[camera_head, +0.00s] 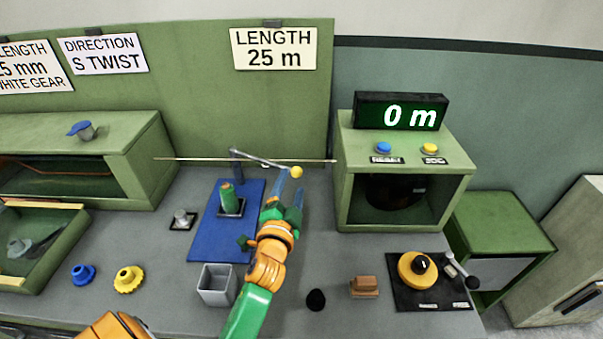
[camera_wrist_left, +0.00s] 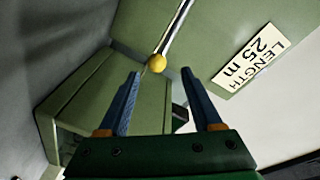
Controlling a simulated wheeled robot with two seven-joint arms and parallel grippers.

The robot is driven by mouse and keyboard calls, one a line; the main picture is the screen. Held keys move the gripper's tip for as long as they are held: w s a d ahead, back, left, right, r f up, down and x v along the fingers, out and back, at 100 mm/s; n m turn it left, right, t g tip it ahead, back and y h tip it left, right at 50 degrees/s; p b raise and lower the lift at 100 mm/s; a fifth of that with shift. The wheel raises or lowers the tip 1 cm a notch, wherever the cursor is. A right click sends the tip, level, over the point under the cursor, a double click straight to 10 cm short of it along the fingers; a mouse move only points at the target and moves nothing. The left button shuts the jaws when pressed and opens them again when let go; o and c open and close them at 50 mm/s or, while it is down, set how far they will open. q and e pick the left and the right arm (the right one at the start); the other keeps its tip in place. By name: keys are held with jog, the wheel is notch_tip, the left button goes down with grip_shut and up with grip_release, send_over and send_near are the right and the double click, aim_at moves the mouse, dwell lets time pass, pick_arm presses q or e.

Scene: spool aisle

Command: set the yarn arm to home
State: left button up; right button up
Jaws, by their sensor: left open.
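The yarn arm (camera_head: 262,160) is a thin grey lever ending in a yellow ball knob (camera_head: 296,172), above the back of the bench. It runs right from a bracket near a thin horizontal rod. My left gripper (camera_head: 290,187) is open at the knob, with nothing visibly held. In the left wrist view the knob (camera_wrist_left: 157,63) shows just beyond and between the blue fingertips of my left gripper (camera_wrist_left: 164,75), with the lever (camera_wrist_left: 178,28) going up behind it. Contact with the knob cannot be told. No home mark is readable. My right gripper is not in view.
A blue mat (camera_head: 212,238) holds a green spool (camera_head: 227,196); a grey square cup (camera_head: 215,285) stands in front. A green cabinet (camera_head: 344,180) with a "0 m" display (camera_head: 401,111) stands right. A black plate with a yellow dial (camera_head: 417,269) lies at front right.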

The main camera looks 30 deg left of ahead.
aim_at(295, 176)
pick_arm(q)
jog(key=x, duration=0.6)
jog(key=shift+w+a+f, duration=0.1)
jog(key=shift+w+f, duration=0.15)
jog(key=shift+f, duration=0.05)
jog(key=shift+s, duration=0.1)
jog(key=shift+c, duration=0.2)
grip_shut()
dwell(1.0)
